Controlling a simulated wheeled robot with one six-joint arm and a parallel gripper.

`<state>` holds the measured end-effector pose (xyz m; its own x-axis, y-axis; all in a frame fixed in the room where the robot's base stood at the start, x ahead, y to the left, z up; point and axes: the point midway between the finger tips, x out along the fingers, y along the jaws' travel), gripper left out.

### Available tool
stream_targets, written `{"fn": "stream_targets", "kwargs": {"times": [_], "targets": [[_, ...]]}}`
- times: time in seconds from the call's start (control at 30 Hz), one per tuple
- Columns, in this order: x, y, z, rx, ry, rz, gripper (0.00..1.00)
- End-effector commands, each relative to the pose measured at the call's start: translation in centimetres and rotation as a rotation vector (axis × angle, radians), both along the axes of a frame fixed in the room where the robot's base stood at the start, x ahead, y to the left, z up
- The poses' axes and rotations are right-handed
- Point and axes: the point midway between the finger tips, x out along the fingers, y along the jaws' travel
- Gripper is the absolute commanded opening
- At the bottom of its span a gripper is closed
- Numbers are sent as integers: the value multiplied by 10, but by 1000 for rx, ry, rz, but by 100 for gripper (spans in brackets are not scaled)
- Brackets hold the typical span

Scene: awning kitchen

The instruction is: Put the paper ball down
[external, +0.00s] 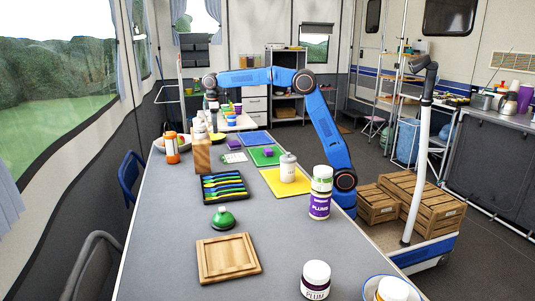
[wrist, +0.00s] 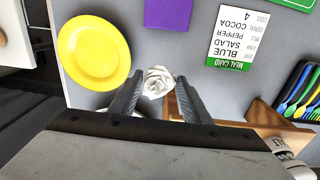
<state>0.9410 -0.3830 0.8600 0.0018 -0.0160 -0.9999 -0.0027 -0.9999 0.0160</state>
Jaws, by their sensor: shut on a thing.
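My gripper (wrist: 159,77) is shut on a crumpled white paper ball (wrist: 157,84), held between the two dark fingertips in the wrist view. The ball is over the grey table (wrist: 130,15), near a yellow plate (wrist: 94,48) on its left. How high the ball is above the surface is hard to tell. In the external view my gripper (external: 212,102) is at the far end of the long table, above the items there. The ball cannot be made out in that view.
A purple block (wrist: 168,12) and a meal card (wrist: 236,36) lie beyond the ball. A wooden block (external: 202,154) stands close by, with a cutlery tray (external: 224,187) in front of it.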

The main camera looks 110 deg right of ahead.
Motion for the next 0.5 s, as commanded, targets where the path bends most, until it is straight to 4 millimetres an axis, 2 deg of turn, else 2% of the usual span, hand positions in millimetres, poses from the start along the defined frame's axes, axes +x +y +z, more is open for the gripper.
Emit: {"fn": "stream_targets", "kwargs": {"times": [0.3,0.5], "targets": [[-1,0,-50,1,3,0,23],[-1,0,-65,0,1,0,23]]}}
